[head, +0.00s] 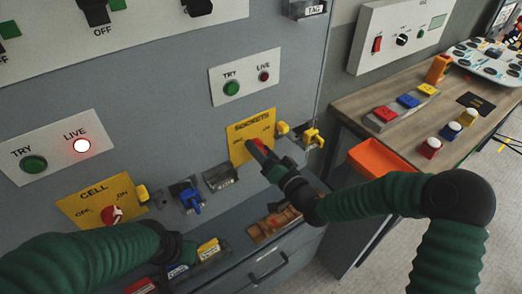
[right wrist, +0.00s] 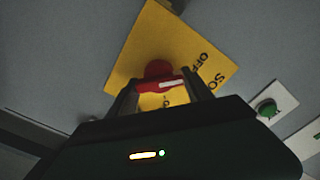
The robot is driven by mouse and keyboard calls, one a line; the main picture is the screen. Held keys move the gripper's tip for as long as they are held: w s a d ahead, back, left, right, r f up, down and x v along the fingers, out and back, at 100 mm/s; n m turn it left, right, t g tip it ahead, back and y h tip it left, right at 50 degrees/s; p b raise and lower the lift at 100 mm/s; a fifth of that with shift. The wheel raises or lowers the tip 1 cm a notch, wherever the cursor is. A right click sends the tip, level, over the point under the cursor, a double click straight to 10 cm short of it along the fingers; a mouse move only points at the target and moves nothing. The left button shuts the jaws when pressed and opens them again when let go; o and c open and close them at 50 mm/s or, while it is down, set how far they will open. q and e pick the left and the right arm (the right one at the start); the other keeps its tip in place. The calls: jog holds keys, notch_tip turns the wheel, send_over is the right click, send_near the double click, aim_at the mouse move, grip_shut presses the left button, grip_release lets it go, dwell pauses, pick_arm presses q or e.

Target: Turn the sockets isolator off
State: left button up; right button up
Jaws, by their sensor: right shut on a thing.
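The yellow SOCKETS plate (head: 239,146) is on the grey cabinet front, left of my right arm. My right gripper (head: 262,152) is at this plate, shut on the red isolator handle (right wrist: 158,72). In the right wrist view the fingers (right wrist: 168,92) lie on either side of the handle. The white stripe on the handle points to the right there, and the OFF lettering (right wrist: 203,62) is up and right of it. Another label is partly hidden by the gripper. My left gripper (head: 180,248) is low in front of the cabinet, its jaws unclear.
Above the SOCKETS plate, the TRY button (head: 231,88) is green and its LIVE lamp (head: 264,76) is dark red. The left panel's LIVE lamp (head: 82,146) glows. The CELL isolator (head: 112,214) is lower left. Yellow and blue padlocks (head: 190,197) sit nearby. A workbench (head: 350,108) stands right.

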jog(key=shift+s+f, duration=0.1)
jog(key=shift+f, duration=0.3)
jog(key=o, duration=1.1)
jog(key=shift+o, duration=1.2)
jog(key=shift+r, duration=0.15)
jog(key=p+v, duration=0.6)
jog(key=v, duration=1)
jog(key=shift+s+d, duration=0.25)
jog(key=shift+d, duration=0.05)
